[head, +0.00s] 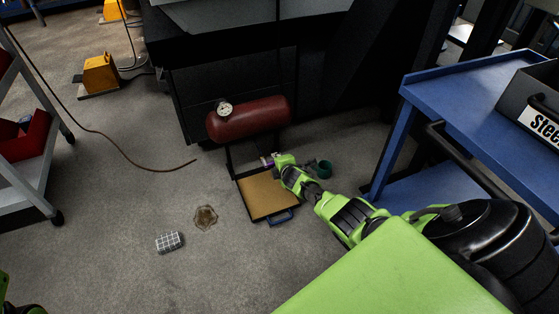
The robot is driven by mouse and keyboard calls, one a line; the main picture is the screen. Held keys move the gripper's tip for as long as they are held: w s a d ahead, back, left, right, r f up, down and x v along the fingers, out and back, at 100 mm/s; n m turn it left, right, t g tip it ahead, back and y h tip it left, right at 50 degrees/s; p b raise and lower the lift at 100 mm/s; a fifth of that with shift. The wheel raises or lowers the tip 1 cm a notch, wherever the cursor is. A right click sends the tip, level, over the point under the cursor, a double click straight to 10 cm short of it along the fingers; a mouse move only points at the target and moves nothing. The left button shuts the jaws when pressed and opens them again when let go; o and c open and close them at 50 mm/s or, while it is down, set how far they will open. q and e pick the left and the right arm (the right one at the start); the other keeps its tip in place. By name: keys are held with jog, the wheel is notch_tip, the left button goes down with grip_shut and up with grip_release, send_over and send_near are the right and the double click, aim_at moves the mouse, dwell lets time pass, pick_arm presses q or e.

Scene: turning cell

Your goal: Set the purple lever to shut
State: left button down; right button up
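A small purple lever (266,161) shows below a dark red tank (250,119) that has a round gauge (225,109). My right gripper (279,161) is right beside the lever, with its arm coming in from the lower right. Its fingers are too small and too much hidden to tell whether they touch the lever or are open or shut. The lever's exact position is also too small to read. Only a bit of green and black, likely my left arm, shows at the lower left edge; my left gripper is out of view.
A tan-topped tray (262,199) with a blue handle lies below the tank. A teal round object (323,168) is right of the gripper. A blue cart (460,85) stands at right. A checkered block (169,241) and a brown stain (205,217) are on open floor.

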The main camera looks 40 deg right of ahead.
jog(key=v, duration=1.2)
dwell(0.3)
dwell(0.4)
